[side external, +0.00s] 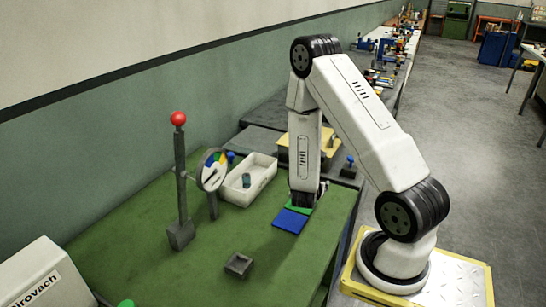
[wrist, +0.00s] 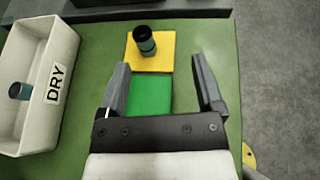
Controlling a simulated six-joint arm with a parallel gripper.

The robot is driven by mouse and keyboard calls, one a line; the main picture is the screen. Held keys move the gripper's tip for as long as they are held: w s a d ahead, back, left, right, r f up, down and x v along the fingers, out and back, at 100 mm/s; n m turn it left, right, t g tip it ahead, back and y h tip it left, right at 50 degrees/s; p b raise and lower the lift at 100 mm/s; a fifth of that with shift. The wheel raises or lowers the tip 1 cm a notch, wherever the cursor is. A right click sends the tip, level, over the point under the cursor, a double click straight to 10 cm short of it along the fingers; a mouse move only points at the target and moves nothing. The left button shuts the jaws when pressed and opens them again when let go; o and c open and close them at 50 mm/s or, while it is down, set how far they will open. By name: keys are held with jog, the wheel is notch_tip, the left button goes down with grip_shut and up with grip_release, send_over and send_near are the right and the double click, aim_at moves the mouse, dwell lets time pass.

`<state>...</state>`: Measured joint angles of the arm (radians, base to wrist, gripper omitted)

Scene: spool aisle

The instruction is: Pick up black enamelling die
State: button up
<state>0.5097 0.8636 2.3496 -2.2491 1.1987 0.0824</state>
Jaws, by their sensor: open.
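A dark die (wrist: 146,42), black on top with a dark teal side, stands upright on a yellow square (wrist: 152,64). My gripper (wrist: 159,68) is open and empty, fingers spread wide over the green square (wrist: 150,95). The die lies beyond the fingertips, between the lines of the two fingers and nearer the left one. In the side external view my gripper (side external: 307,195) is low over the coloured squares, and this die cannot be made out. Another teal die (wrist: 20,91) lies in the white tray; it also shows in the side external view (side external: 246,181).
The white tray (wrist: 60,45), marked DRY, stands left of the squares. A blue square (side external: 290,220) lies in front of the green one. A post with a red ball (side external: 178,118), a colour dial (side external: 212,170) and a small dark box (side external: 239,264) stand on the green table (side external: 200,275).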

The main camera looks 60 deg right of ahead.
jog(key=shift+w+d+f+n+t, duration=0.15)
jog(key=shift+w+f+n+t, duration=0.6)
jog(key=shift+f+n+t, duration=0.45)
jog(key=shift+r, duration=0.2)
jog(key=shift+d, duration=0.1)
jog(key=shift+x, duration=1.25)
jog(key=shift+f, duration=0.1)
jog(key=shift+x, duration=2.5)
